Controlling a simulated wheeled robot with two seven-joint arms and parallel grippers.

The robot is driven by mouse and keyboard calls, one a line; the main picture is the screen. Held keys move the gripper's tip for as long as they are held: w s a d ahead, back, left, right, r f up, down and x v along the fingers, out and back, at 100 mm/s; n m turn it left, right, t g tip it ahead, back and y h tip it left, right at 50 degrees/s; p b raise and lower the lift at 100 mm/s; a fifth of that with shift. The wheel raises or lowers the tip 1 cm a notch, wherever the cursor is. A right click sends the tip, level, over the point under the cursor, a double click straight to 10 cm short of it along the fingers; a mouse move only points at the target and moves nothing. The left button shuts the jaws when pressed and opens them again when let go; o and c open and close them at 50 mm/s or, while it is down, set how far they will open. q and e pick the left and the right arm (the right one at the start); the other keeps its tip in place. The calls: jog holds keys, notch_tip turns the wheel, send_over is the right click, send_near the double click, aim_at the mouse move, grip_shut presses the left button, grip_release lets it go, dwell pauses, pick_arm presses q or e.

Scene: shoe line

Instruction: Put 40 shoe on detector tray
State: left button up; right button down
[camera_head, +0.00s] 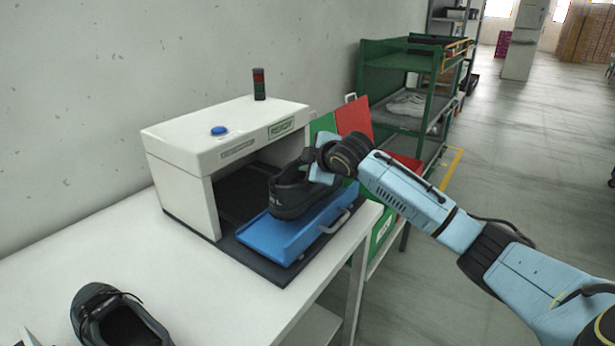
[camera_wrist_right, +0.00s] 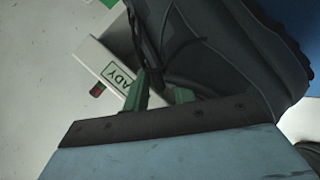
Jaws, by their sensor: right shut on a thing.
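A black shoe (camera_head: 292,192) is at the blue detector tray (camera_head: 287,243), which sticks out of the white detector machine (camera_head: 225,135). My right gripper (camera_head: 318,168) is shut on this shoe at its opening; I cannot tell whether the sole touches the tray. In the right wrist view the held shoe (camera_wrist_right: 235,50) fills the upper right, with the green fingers (camera_wrist_right: 150,95) against it. A second dark shoe (camera_head: 115,318) lies on the white table at the lower left. The size of either shoe cannot be read.
The white table (camera_head: 240,300) is clear between the second shoe and the machine. Green and red panels (camera_head: 352,120) stand just behind the tray, with a green shelf rack (camera_head: 400,65) beyond. A blue button (camera_head: 218,130) and a signal light (camera_head: 259,84) sit on the machine.

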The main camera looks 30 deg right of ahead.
aim_at(299, 175)
pick_arm(q)
jog(key=shift+a+f, duration=0.3)
jog(key=shift+a, duration=0.05)
pick_arm(e)
jog(key=shift+f, duration=1.6)
jog(key=shift+f, duration=0.1)
jog(key=c, duration=1.2)
grip_release()
jog(key=shift+f, duration=0.1)
jog(key=shift+o, duration=0.3)
jog(key=shift+f, duration=0.1)
jog(key=shift+s, duration=0.1)
pick_arm(q)
jog(key=shift+w+d+r+p, duration=0.1)
jog(key=shift+d+r+p, duration=0.35)
jog(key=shift+d+r, duration=0.3)
pick_arm(e)
jog(key=v, duration=1.2)
jog(key=shift+r, duration=0.25)
